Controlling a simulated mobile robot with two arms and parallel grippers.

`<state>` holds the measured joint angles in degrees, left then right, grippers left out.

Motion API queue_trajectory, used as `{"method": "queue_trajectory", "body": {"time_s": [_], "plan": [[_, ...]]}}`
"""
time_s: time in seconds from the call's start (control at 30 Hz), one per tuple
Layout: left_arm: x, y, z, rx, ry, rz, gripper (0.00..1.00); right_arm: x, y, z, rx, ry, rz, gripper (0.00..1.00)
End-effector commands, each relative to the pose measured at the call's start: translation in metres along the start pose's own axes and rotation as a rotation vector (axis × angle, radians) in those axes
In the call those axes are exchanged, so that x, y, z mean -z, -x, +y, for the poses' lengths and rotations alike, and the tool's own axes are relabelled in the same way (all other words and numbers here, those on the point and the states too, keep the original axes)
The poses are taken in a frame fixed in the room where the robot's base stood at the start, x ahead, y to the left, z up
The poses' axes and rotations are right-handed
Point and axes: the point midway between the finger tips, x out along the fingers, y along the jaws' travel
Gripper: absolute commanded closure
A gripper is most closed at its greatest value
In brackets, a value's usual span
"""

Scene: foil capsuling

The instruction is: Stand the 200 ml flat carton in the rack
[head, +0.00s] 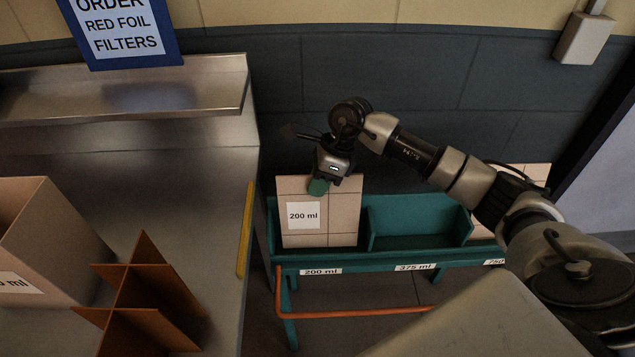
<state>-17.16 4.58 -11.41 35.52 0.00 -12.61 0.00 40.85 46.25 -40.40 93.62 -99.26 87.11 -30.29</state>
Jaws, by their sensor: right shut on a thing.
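The 200 ml flat carton (345,222) is a pale folded board with a white "200 ml" label. It is upright in the left bay of the teal rack (384,263), above the rack's "200 ml" label. My right gripper (322,186) is shut on the carton's top edge, with a green fingertip against its face. The carton's lower edge is hidden behind the rack's front rail, so I cannot tell if it touches the bay floor. My left gripper is not in view.
The rack's middle "375 ml" bay (415,225) is empty. Another pale carton (484,228) shows at the right bay, partly behind my arm. A steel bench (205,215) on the left holds an open box (45,230) and brown dividers (140,300). A yellow strip (244,230) runs along its edge.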

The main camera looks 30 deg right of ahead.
Motion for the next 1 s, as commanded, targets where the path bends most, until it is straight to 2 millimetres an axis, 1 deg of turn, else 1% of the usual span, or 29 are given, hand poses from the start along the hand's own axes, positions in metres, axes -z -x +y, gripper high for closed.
{"method": "queue_trajectory", "body": {"time_s": [0.23,0.27,0.4,0.43,0.67,0.77,0.87,1.0], "plan": [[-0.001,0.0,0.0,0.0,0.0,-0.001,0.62,0.0,0.0,0.0,0.0,0.0,0.0,1.0],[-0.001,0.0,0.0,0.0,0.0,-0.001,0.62,0.0,0.0,0.0,0.0,0.0,0.0,0.88],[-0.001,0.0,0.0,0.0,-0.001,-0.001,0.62,0.0,0.0,0.0,0.0,0.0,0.0,0.66],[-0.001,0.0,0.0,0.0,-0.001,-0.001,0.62,0.0,0.0,0.0,0.0,0.0,-0.001,0.62],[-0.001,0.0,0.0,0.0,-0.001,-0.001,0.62,0.0,0.0,0.0,0.0,0.0,0.0,0.62],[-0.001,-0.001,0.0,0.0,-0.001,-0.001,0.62,0.0,0.004,-0.001,0.002,0.0,-0.001,0.62],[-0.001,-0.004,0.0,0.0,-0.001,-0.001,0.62,0.0,0.015,-0.001,0.004,0.0,-0.002,0.62],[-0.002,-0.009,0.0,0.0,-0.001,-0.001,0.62,0.001,0.042,-0.002,0.006,0.001,-0.001,0.62]]}}
